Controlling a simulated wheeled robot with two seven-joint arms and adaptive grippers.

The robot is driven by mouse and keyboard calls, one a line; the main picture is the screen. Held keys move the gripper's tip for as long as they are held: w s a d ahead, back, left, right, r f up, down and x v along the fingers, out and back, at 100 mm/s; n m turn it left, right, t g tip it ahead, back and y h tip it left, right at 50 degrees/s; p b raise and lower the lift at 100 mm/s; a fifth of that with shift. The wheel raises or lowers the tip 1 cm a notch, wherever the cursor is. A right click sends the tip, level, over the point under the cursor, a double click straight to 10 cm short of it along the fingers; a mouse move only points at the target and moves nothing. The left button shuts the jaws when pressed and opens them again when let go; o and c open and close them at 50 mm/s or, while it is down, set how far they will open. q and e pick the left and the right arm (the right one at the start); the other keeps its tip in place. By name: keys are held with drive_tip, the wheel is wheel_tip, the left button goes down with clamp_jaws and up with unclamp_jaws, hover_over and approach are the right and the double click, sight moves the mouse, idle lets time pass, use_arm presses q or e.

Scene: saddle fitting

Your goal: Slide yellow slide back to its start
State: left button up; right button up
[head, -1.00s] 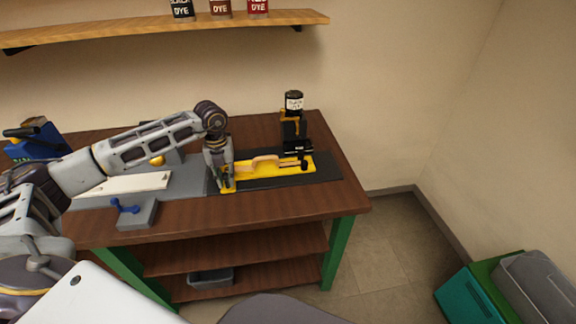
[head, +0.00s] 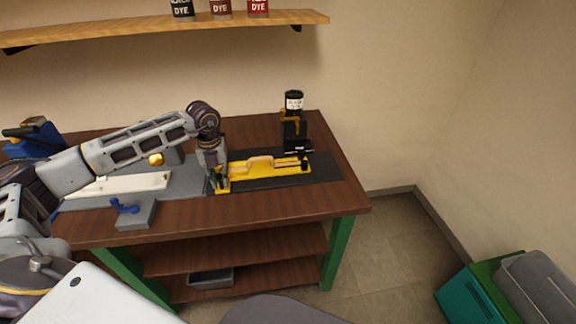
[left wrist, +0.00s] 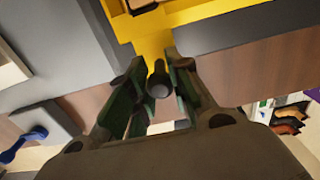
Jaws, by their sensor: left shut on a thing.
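The yellow slide (head: 282,170) lies on a black track on the bench and carries a tan piece (head: 260,163). My left gripper (head: 220,185) is at the slide's left end, shut on its upright dark handle. In the left wrist view the handle (left wrist: 159,85) stands between the fingers of my left gripper (left wrist: 158,98), with the yellow slide (left wrist: 150,40) beyond it. The black track (head: 325,170) is bare at its right end. My right gripper is not in view.
A black press with a bottle (head: 294,101) stands behind the slide's right end. A grey block with a blue clamp (head: 125,207) sits at the bench front. A white board (head: 130,184) lies to the left. The bench's right end is clear.

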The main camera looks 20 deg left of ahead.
use_arm(q)
drive_tip(key=shift+a, duration=0.15)
drive_tip(key=shift+s+a, duration=0.45)
drive_tip(key=shift+a, duration=0.2)
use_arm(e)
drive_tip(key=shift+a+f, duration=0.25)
use_arm(q)
drive_tip(key=shift+s+a, duration=0.1)
drive_tip(key=shift+a, duration=0.05)
drive_tip(key=shift+s+a+f+b, duration=0.1)
drive_tip(key=shift+s+a+b, duration=0.25)
drive_tip(key=shift+a, duration=0.2)
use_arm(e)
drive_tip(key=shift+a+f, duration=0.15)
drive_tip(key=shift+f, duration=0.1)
use_arm(q)
drive_tip(key=shift+a, duration=0.1)
drive_tip(key=o, duration=0.8)
drive_tip(key=shift+s+a, duration=0.2)
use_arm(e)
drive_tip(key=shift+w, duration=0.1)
